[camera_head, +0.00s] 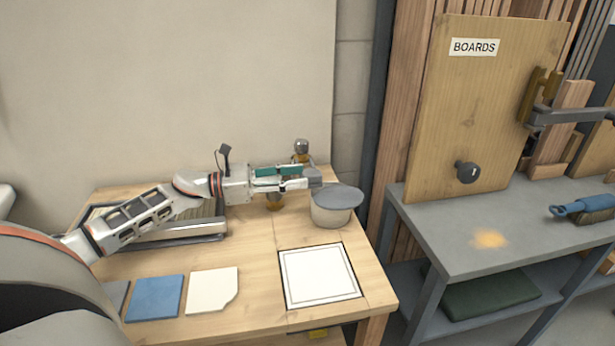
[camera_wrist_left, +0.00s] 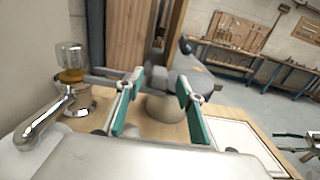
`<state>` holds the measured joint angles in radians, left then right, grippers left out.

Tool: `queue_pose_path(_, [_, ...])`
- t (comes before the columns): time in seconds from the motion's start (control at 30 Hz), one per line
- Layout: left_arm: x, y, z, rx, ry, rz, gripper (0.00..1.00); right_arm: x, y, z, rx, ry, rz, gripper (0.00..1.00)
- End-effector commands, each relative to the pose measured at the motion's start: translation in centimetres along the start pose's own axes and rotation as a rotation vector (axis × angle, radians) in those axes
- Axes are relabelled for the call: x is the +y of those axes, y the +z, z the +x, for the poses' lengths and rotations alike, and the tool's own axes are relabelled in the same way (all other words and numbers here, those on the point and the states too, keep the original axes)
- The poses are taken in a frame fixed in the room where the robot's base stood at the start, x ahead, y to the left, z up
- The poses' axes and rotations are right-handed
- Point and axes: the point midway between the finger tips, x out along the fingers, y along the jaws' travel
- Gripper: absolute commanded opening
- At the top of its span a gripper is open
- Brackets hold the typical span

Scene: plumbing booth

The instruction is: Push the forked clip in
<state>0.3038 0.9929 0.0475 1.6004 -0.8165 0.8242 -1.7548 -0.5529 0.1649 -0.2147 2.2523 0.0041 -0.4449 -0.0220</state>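My left gripper (camera_head: 308,178) is level over the back of the wooden table, pointing right. In the left wrist view its two teal-padded fingers (camera_wrist_left: 160,80) stand apart, with no object clearly held between them. A small grey block (camera_head: 315,178) shows at the fingertips in the head view; I cannot tell whether it belongs to the forked clip. The clip itself is not clearly made out. A metal fitting with a brass-coloured part (camera_head: 301,150) stands just behind the gripper; a chrome tap (camera_wrist_left: 45,120) shows at the left of the wrist view.
A beige pot with a grey lid (camera_head: 334,219) stands close to the fingertips. A white framed square (camera_head: 319,276), a blue tile (camera_head: 154,298) and a cream tile (camera_head: 212,290) lie in front. A grey bench (camera_head: 440,240) with a boards panel (camera_head: 485,110) is on the right.

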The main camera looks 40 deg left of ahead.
Motion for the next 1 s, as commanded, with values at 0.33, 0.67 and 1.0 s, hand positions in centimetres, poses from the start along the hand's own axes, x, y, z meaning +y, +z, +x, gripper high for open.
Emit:
queue_pose_path(0.33, [0.0, -0.1, 2.9, 0.0, 0.0, -0.001, 0.38, -0.1, 0.2, 0.0, -0.003, -0.003, 0.002, 0.51])
queue_pose_path(0.67, [0.0, -0.1, 3.0, 0.001, 0.0, -0.001, 0.32, -0.1, 0.1, 0.0, -0.001, -0.003, 0.001, 0.51])
queue_pose_path(1.0, [0.0, -0.1, 2.8, 0.001, 0.001, -0.002, 0.0, -0.1, -0.1, 0.0, 0.002, -0.003, 0.001, 0.51])
